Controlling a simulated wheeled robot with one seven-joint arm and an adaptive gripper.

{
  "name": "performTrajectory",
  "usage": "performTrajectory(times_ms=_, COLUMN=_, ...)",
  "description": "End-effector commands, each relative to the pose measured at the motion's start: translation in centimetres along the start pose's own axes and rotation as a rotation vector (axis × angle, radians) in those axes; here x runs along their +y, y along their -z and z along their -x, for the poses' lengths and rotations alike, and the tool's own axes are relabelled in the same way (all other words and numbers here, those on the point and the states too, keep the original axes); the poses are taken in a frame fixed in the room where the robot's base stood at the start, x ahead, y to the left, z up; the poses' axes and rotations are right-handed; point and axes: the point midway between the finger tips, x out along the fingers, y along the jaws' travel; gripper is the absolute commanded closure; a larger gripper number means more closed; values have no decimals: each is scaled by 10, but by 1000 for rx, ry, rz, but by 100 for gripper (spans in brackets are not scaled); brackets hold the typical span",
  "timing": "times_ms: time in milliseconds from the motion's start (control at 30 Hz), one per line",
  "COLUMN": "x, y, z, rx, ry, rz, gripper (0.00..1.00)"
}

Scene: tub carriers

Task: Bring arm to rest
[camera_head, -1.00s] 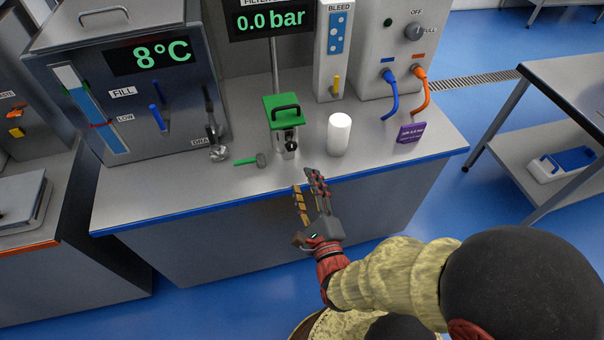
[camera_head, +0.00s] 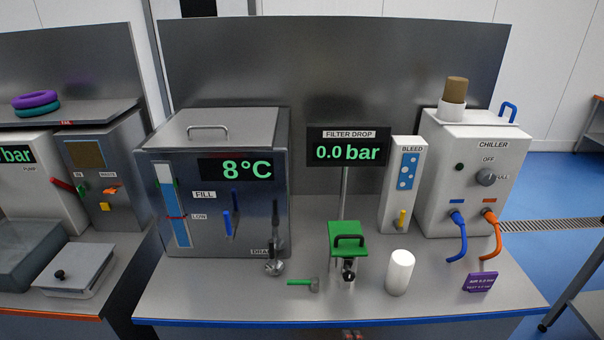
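My gripper (camera_head: 352,335) barely shows at the bottom edge of the head view, just in front of the bench's blue front edge (camera_head: 400,319). Only small red tips are visible, so I cannot tell whether it is open or shut. The rest of my arm is out of the frame. Nothing on the bench is seen touching the gripper.
Bare bench lies along the front.

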Motion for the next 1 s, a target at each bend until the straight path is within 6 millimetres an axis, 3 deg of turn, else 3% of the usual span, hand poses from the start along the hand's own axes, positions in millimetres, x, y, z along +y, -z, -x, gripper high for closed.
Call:
performTrajectory(times_ms=100, x=36, y=-10, z=2, rx=-43, ry=-189, rz=250, gripper=56)
performTrajectory(times_ms=200, x=53, y=-21, z=10, rx=-116, ry=-329, rz=466, gripper=56)
performTrajectory(times_ms=333, x=56, y=-32, z=28, rx=-241, ry=-477, rz=735, gripper=56)
performTrajectory(times_ms=467, x=43, y=-37, z=54, rx=-385, ry=-591, rz=986, gripper=56)
performTrajectory(times_ms=667, x=-10, y=-32, z=105, rx=-613, ry=-706, rz=1335, gripper=56)
performTrajectory(times_ms=833, x=-80, y=-16, z=158, rx=-752, ry=-759, rz=1559, gripper=56)
performTrajectory(times_ms=1000, x=-157, y=1, z=196, rx=-722, ry=-763, rz=1635, gripper=56)
